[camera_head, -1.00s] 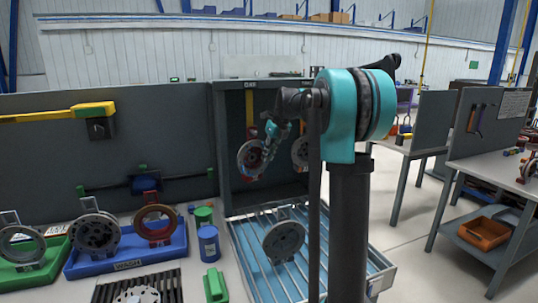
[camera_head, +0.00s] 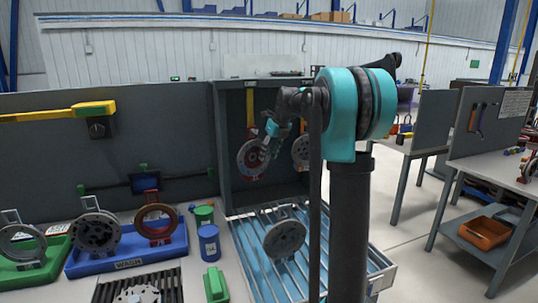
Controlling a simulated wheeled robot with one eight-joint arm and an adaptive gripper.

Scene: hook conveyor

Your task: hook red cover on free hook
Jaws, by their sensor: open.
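A grey round cover with red parts (camera_head: 251,158) hangs below a yellow strip inside the dark booth. A second round cover (camera_head: 299,152) hangs to its right, partly hidden by my arm. My gripper (camera_head: 266,149) is open at the right side of the red-marked cover; whether it touches is too small to tell. The hooks themselves cannot be made out clearly. A reddish-brown ring-shaped cover (camera_head: 153,209) stands in the blue tray at the left.
A wire rack over a blue tray (camera_head: 256,259) holds a grey disc (camera_head: 285,239) below the booth (camera_head: 226,150). The blue WASH tray (camera_head: 127,264), green tray (camera_head: 34,278), blue canister (camera_head: 209,243) and green block (camera_head: 216,285) occupy the left.

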